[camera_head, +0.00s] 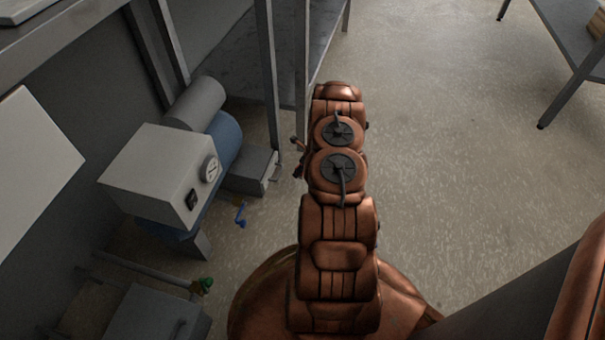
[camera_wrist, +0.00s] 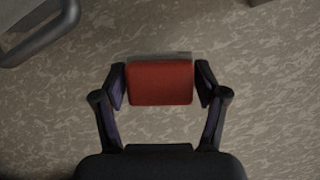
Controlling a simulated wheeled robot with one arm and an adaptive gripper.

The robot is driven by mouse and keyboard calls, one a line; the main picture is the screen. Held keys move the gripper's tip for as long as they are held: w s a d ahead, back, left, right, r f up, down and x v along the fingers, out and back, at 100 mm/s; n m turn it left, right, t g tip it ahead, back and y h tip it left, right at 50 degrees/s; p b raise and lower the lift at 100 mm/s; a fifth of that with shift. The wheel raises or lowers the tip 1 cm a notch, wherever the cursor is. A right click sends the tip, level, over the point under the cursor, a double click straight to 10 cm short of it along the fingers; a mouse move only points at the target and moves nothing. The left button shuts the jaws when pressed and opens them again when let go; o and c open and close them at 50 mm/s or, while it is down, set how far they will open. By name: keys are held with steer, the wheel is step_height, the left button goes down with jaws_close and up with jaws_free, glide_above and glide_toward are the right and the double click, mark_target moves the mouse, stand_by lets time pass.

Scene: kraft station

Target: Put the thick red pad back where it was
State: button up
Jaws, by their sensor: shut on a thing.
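The thick red pad (camera_wrist: 160,83) shows in the wrist view as a red block with rounded edges. My gripper (camera_wrist: 160,85) is shut on it, with one dark finger at its left side and one at its right side. Speckled floor shows behind the pad, and I cannot tell how high above it the pad is. In the head view my copper-coloured arm fills the middle, and the pad cannot be made out there. The place where the pad was before cannot be told from these frames.
A compressor-like machine with a white box (camera_head: 160,172) and a gauge stands left of my arm. A grey shelf frame (camera_head: 268,80) rises behind it. A grey table (camera_head: 570,35) stands at the top right. The speckled floor (camera_head: 450,130) is clear between. A grey rail (camera_wrist: 45,32) shows in the wrist view.

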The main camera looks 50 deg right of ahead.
step_height(320, 180, down, 3)
steer(key=shift+a+f+b, duration=0.1)
steer(key=shift+f+b, duration=0.05)
steer(key=shift+b, duration=0.45)
steer(key=o, duration=1.2)
steer(key=p+v, duration=0.4)
steer(key=v, duration=0.8)
